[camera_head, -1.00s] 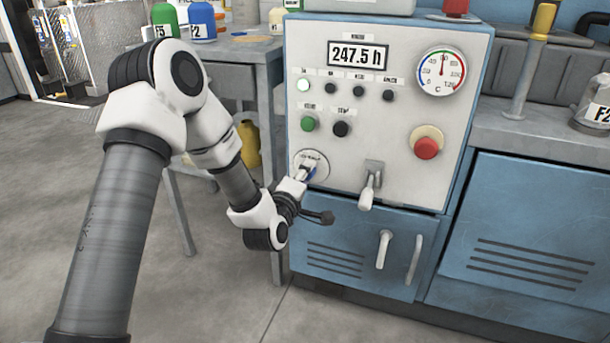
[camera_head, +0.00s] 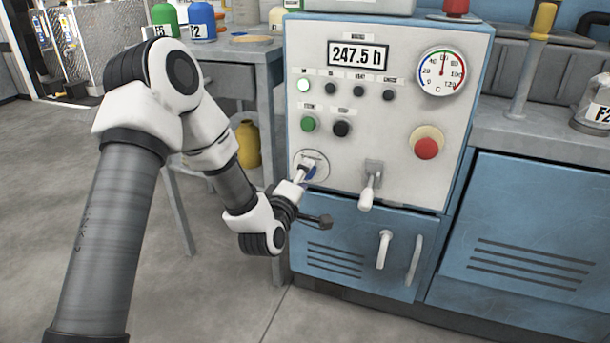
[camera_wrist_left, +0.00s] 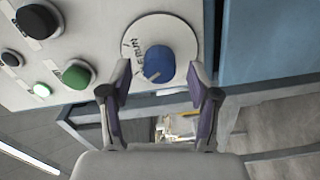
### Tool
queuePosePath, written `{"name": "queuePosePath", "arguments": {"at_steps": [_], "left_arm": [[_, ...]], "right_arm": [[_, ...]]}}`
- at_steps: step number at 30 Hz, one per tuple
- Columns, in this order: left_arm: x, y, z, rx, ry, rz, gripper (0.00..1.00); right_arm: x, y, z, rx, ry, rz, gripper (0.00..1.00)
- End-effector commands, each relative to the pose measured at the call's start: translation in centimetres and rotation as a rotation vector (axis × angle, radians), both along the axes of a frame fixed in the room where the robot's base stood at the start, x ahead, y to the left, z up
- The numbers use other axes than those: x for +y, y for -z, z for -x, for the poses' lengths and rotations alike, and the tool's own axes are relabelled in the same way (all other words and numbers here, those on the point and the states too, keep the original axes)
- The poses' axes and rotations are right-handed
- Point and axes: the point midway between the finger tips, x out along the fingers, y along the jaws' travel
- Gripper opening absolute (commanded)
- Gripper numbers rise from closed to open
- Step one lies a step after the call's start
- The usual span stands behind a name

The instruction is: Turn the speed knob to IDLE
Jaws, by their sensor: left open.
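The speed knob (camera_wrist_left: 160,62) is blue and round, on a white circular dial plate (camera_wrist_left: 183,28) that also shows in the head view (camera_head: 322,158). A pale pointer mark on the knob points to the lower left in the wrist view. My left gripper (camera_wrist_left: 160,78) is open, with one finger on each side of the knob's lower part. I cannot tell whether the fingers touch it. In the head view my left gripper (camera_head: 304,172) partly covers the knob. My right gripper is not in view.
A gauge (camera_head: 441,71) and a "247.5 h" display (camera_head: 358,55) sit above. A blue cabinet (camera_head: 350,250) lies below.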

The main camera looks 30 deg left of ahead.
Motion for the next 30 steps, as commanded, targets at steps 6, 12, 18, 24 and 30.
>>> {"name": "queuePosePath", "arguments": {"at_steps": [6,12,18,24,30], "left_arm": [[-1.0,0.1,4.3,0.004,0.000,0.003,0.61],[-1.4,0.0,6.0,0.001,0.000,0.001,0.61],[-1.4,0.0,6.0,0.001,0.000,0.001,0.61],[-1.4,0.0,6.0,0.001,0.000,0.000,0.61],[-2.5,2.3,6.5,0.094,0.026,-0.025,0.61]], "right_arm": [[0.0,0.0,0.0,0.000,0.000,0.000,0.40],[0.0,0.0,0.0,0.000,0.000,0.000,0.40],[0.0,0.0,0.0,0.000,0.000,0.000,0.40],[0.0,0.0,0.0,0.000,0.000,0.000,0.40],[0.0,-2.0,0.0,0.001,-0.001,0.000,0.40]]}}
